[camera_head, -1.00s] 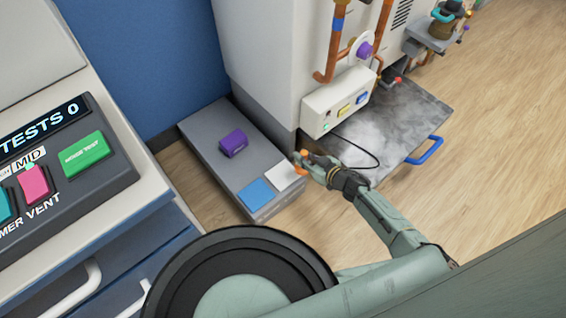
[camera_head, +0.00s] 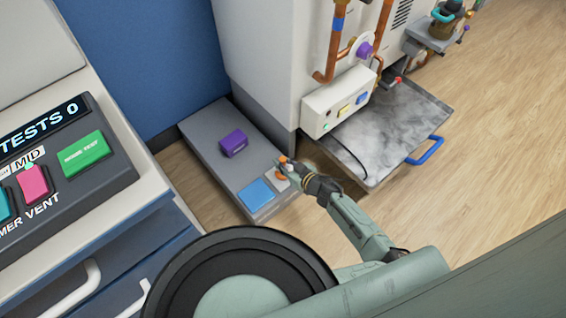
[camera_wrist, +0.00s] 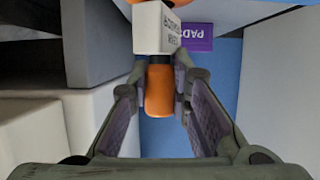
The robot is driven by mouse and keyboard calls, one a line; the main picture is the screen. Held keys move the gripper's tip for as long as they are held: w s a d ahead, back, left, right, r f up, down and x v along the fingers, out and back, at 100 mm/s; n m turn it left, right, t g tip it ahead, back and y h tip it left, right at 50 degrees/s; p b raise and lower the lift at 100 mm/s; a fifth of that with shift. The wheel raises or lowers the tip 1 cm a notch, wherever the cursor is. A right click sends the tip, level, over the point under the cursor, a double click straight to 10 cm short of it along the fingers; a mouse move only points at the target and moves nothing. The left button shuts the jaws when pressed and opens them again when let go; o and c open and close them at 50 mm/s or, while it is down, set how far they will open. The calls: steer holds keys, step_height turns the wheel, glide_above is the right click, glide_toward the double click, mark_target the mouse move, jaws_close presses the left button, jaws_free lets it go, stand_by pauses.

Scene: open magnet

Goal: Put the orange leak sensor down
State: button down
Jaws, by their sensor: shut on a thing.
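The orange leak sensor (camera_wrist: 158,92) is between my gripper's fingers (camera_wrist: 160,76) in the wrist view, with a white lettered block (camera_wrist: 157,28) at its far end. In the head view the orange sensor (camera_head: 283,159) shows small at the tip of my gripper (camera_head: 288,168), over the near right end of a grey platform (camera_head: 205,150). My gripper is shut on it. A white square (camera_head: 281,184) on the platform is partly hidden by my gripper. I cannot tell whether the sensor touches the platform.
A blue square (camera_head: 256,195) lies beside the white one. A purple box (camera_head: 233,143) stands farther back on the platform and shows as a lettered purple box (camera_wrist: 197,38) in the wrist view. A white cabinet with a button box (camera_head: 338,101) and an open metal tray (camera_head: 395,125) are to the right.

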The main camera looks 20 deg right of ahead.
steer(key=shift+f, duration=0.15)
steer(key=c, duration=1.5)
jaws_free()
steer(key=shift+r, duration=0.3)
steer(key=p+v, duration=0.1)
steer(key=v, duration=1.1)
steer(key=shift+p, duration=0.3)
